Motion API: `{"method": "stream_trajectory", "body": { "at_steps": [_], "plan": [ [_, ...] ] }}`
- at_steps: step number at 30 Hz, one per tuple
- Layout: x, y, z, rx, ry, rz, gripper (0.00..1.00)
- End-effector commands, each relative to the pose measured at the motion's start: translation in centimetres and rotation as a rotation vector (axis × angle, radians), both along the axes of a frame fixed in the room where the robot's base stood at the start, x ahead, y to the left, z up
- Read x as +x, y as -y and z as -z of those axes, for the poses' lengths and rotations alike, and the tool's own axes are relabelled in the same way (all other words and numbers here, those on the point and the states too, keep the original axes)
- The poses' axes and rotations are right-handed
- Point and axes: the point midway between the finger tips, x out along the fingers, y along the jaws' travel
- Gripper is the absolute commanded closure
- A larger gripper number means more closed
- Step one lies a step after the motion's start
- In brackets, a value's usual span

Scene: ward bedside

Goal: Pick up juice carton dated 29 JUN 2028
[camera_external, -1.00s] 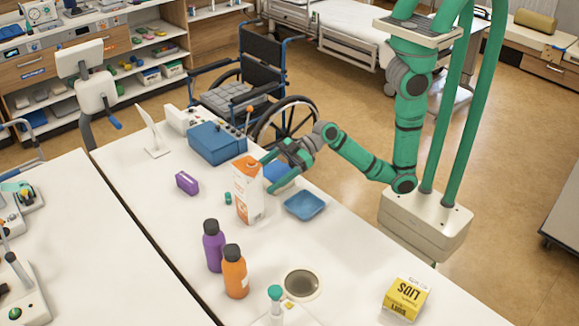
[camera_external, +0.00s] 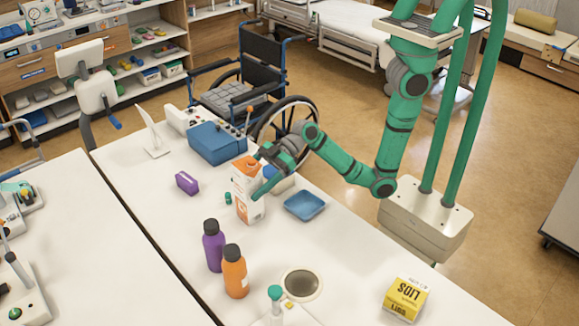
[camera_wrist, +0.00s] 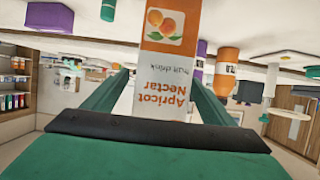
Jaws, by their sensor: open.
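The juice carton (camera_external: 247,208) is white and orange and stands upright on the white table. In the wrist view the carton (camera_wrist: 162,72) appears upside down, reading "Apricot Nectar" with a fruit picture; no date can be read. My gripper (camera_external: 260,177) is open at the carton's upper part, with one finger in front of its face in the external view. In the wrist view my gripper (camera_wrist: 160,88) has a finger on either side of the carton, with gaps visible, so it is not clamped.
A blue tray (camera_external: 305,213) lies right of the carton. A blue box (camera_external: 217,142) stands behind it, a purple box (camera_external: 187,183) to the left. Purple (camera_external: 213,245) and orange (camera_external: 235,272) bottles stand in front. A yellow box (camera_external: 407,298) is at the front right.

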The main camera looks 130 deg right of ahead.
Motion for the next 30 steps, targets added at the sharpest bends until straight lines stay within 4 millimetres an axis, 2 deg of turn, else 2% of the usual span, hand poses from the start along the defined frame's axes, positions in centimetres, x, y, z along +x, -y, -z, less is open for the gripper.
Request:
{"method": "stream_trajectory", "body": {
  "at_steps": [3, 9, 18, 27, 28, 30],
  "plan": [
    [1.8, -0.2, 0.3, -0.001, -0.001, -0.003, 0.22],
    [3.9, -0.2, 1.1, -0.001, 0.000, -0.001, 0.22],
    [4.3, -0.2, 1.3, -0.001, 0.000, 0.000, 0.22],
    [4.2, -0.2, 1.3, -0.001, 0.000, 0.000, 0.94],
    [4.2, -0.2, 1.3, -0.001, 0.000, 0.000, 1.00],
    [4.3, -0.2, 1.0, -0.002, 0.005, 0.000, 1.00]
  ]
}}
